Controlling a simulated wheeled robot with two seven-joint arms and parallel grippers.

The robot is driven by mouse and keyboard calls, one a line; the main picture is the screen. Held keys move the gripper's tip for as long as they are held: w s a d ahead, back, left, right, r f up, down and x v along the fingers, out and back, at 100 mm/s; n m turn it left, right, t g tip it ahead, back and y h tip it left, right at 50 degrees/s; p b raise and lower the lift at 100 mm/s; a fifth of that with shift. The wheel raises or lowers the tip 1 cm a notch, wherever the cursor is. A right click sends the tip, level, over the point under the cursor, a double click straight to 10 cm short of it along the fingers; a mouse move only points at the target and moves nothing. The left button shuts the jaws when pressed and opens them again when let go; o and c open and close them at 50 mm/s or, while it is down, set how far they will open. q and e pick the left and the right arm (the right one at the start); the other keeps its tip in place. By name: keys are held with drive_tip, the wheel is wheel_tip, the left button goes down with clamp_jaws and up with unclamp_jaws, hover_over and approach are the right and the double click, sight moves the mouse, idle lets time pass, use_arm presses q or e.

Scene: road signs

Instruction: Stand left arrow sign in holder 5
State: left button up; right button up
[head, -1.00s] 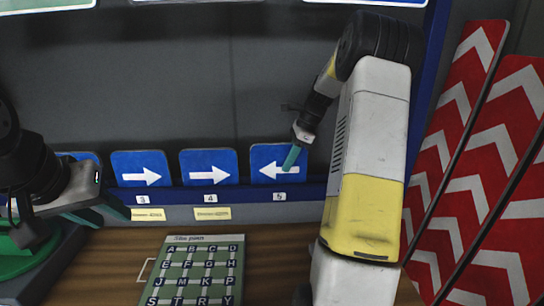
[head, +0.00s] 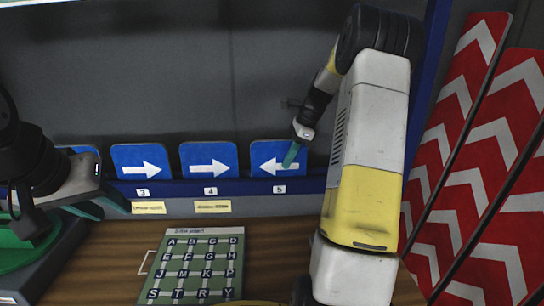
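The left arrow sign (head: 269,162), blue with a white arrow pointing left, stands upright at holder 5 (head: 279,189) on the blue rail. Its lower edge meets the rail, but I cannot tell how deep it sits. My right gripper (head: 291,154) comes down over the sign's top right part, with one teal finger in front of its face. The other finger is hidden, so its grip on the sign cannot be judged. My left gripper (head: 96,208) is at the far left, fingers apart and empty.
Right arrow signs stand in holder 3 (head: 140,162) and holder 4 (head: 208,160); another blue sign is partly hidden at the left. A green letter board (head: 196,263) lies on the wooden surface (head: 110,262). Red and white chevron boards (head: 492,190) lean at the right.

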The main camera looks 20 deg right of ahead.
drive_tip(key=o, duration=0.4)
drive_tip(key=v, duration=0.7)
drive_tip(key=shift+d+r, duration=0.2)
drive_tip(key=shift+r, duration=0.15)
